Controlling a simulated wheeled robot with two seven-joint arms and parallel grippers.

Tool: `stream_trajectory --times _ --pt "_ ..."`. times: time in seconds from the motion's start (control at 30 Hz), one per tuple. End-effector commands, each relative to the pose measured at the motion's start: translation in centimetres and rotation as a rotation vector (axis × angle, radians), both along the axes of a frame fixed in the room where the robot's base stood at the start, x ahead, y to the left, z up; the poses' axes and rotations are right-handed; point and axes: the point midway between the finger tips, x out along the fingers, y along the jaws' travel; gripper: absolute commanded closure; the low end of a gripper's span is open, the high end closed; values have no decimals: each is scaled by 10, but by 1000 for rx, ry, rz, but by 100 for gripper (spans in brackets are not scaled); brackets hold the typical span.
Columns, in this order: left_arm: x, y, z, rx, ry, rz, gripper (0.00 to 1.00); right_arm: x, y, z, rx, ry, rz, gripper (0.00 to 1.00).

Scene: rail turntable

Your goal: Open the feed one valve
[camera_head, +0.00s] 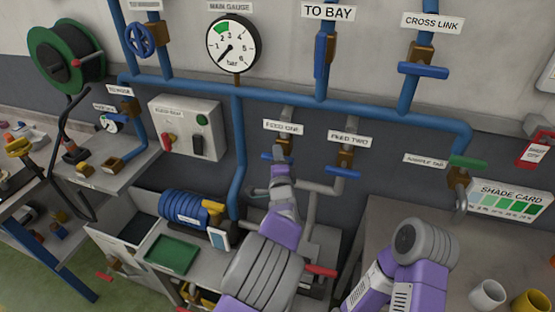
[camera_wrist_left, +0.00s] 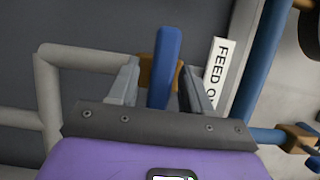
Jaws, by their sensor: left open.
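The feed one valve (camera_head: 285,146) is a brass body with a blue lever handle (camera_head: 268,156) on a grey pipe, under the FEED ONE label (camera_head: 283,127). The handle lies across the pipe in the head view. My left gripper (camera_head: 280,170) is at this valve and partly hides it. In the left wrist view, the blue handle (camera_wrist_left: 165,65) stands between the two open fingers of my left gripper (camera_wrist_left: 160,88), with gaps visible on both sides. The brass body shows behind it. My right arm is at the lower right; its gripper is not seen.
The feed two valve (camera_head: 345,160), also with a blue handle, is close on the right. A vertical blue pipe (camera_head: 238,150) stands to the left, and a horizontal blue pipe (camera_head: 280,93) runs above. A grey elbow pipe (camera_wrist_left: 75,58) shows beside the gripper in the left wrist view.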

Motion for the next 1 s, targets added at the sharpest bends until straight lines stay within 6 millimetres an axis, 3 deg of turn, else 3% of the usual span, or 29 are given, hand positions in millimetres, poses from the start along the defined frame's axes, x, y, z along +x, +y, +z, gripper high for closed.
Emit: stream_trajectory --times 0.1,0.43,0.77,1.0 --pt "0 0 0 0 0 0 51 0 0 0 0 0 0 57" --pt "0 0 0 0 0 1 100 0 0 0 0 0 0 57" --pt "0 1 1 -45 15 1 100 0 0 5 0 0 0 57" --pt "0 1 3 -186 61 3 100 0 0 19 0 0 0 57"
